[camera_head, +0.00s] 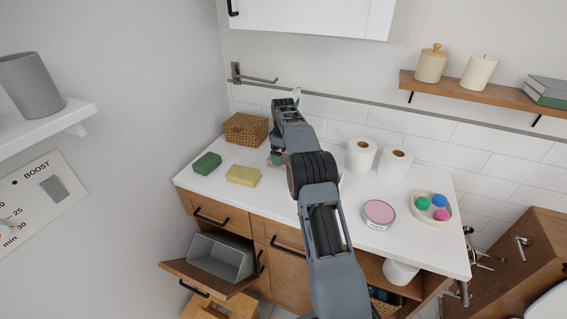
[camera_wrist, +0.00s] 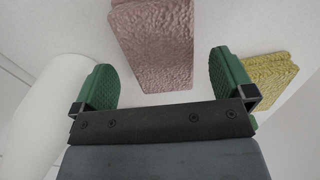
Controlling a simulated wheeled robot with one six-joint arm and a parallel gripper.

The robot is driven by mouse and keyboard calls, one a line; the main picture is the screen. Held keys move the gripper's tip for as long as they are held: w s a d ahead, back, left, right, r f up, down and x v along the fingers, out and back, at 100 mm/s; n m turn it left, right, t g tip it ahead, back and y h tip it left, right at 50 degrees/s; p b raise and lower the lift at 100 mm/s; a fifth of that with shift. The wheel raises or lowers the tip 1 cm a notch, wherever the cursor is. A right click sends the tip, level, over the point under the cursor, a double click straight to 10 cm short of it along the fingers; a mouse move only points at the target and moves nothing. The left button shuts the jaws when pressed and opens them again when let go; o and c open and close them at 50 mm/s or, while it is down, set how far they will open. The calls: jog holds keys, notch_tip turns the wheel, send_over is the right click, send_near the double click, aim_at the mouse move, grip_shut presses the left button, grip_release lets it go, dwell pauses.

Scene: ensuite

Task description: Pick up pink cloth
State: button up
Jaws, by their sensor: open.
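The pink cloth (camera_wrist: 152,40) is a textured block-shaped piece on the white counter. In the wrist view it lies ahead of and partly between the two green fingertips of my gripper (camera_wrist: 162,70), with a gap on each side. In the head view my gripper (camera_head: 277,153) is low over the counter's back middle. Only a small pink patch (camera_head: 274,161) shows there, and my arm hides the rest. My gripper is open and empty.
A yellow cloth (camera_head: 243,175) and a green cloth (camera_head: 207,163) lie to the left, before a wicker basket (camera_head: 246,129). Paper rolls (camera_head: 361,155), a pink tin (camera_head: 379,213) and a tray of coloured balls (camera_head: 424,218) stand right. An open drawer (camera_head: 207,277) juts out below.

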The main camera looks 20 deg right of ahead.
jog(key=shift+f, duration=1.5)
jog(key=shift+c, duration=0.5)
jog(key=c, duration=0.9)
jog(key=shift+o, duration=0.2)
jog(key=shift+r, duration=0.5)
notch_tip(320, 180, up, 2)
jog(key=shift+r, duration=0.1)
jog(key=s+a+r+b, duration=0.1)
jog(key=s+a+r, duration=0.1)
jog(key=s+r, duration=0.1)
jog(key=s+a+r+b, duration=0.1)
jog(key=s+a+r, duration=0.2)
jog(key=s, duration=0.1)
jog(key=s+a+r+b, duration=0.1)
jog(key=s+a+r, duration=0.1)
jog(key=s+r, duration=0.1)
jog(key=shift+s+a+r+b, duration=0.2)
jog(key=shift+s, duration=0.25)
jog(key=shift+s+a+r+b, duration=0.2)
jog(key=shift+s, duration=0.2)
